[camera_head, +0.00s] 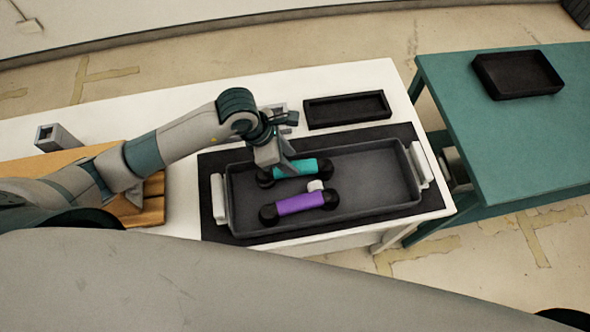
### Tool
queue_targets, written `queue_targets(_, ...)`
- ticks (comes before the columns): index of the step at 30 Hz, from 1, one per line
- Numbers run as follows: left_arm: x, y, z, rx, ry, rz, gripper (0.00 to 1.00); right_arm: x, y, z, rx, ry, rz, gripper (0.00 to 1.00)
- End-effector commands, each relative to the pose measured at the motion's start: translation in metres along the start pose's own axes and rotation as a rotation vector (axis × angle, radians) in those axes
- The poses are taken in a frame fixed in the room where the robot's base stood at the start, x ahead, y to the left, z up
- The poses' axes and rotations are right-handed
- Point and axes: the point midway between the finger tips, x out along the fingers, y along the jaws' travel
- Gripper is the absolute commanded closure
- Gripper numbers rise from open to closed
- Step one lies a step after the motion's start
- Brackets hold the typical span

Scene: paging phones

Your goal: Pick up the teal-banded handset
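The teal-banded handset (308,168), with black ends, lies in the left part of a dark grey tray (385,205) with white handles. A purple-banded handset (300,203) lies nearer to me in the same tray. My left gripper (285,172) points down at the left part of the teal band, at or very near it. Its fingers overlap the handset in this view, so I cannot tell whether they are closed on it. The handset appears to rest in the tray. My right gripper is not in view.
A small white object (315,185) sits between the handsets. A shallow black tray (347,109) lies behind the grey tray. A wooden board (150,208) and grey block (58,137) are at left. A teal table (500,130) at right bears another black tray (517,75).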

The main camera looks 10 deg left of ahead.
Motion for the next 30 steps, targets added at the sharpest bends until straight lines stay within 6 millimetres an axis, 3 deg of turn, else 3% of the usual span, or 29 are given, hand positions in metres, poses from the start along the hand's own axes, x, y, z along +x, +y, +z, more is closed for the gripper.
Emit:
queue_targets(13,0.049,-0.001,-0.004,-0.001,-0.001,-0.001,0.62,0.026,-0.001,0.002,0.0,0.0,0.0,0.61)
queue_targets(30,0.051,-0.001,-0.004,0.0,0.0,0.0,0.62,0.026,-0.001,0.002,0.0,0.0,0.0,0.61)
